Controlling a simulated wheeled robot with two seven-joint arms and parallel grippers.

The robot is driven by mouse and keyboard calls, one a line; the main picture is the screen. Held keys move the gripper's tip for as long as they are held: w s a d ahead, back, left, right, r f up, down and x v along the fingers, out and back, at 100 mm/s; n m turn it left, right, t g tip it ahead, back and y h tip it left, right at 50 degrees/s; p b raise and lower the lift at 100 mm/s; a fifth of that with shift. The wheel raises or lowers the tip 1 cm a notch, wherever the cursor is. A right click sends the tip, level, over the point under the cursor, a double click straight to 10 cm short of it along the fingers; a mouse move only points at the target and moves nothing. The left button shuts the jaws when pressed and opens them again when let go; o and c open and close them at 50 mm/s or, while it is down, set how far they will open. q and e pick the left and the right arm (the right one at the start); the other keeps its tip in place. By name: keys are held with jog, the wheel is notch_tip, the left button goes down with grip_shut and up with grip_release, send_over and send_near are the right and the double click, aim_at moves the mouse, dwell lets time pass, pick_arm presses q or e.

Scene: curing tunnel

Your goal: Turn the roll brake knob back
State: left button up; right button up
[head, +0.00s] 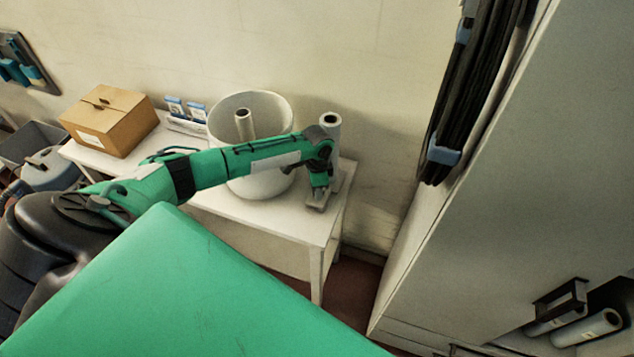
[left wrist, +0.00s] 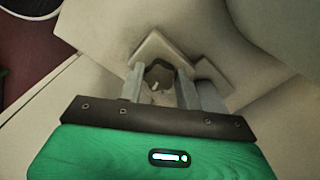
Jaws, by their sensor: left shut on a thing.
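My left gripper (head: 318,203) reaches to the right end of the white table (head: 300,225). It points down beside a standing white roll (head: 330,122), whose lower part is partly hidden by my wrist. In the left wrist view my left gripper (left wrist: 160,88) has its two grey fingers on either side of a small dark grey roll brake knob (left wrist: 158,74), and it is shut on it. The knob sits in front of a pale, angular block (left wrist: 155,46). The turn angle of the knob cannot be read. My right gripper is not in view.
A large white bin (head: 255,185) with a tube in it stands left of the roll, behind my forearm. A cardboard box (head: 110,120) and small blue-white packs (head: 185,108) stand further left. A grey cabinet (head: 500,190) with hanging black straps is on the right.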

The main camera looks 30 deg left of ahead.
pick_arm(q)
jog(key=shift+w+r+m, duration=0.1)
jog(key=shift+m, duration=1.1)
jog(key=o, duration=1)
notch_tip(320, 180, up, 14)
jog(key=b, duration=0.3)
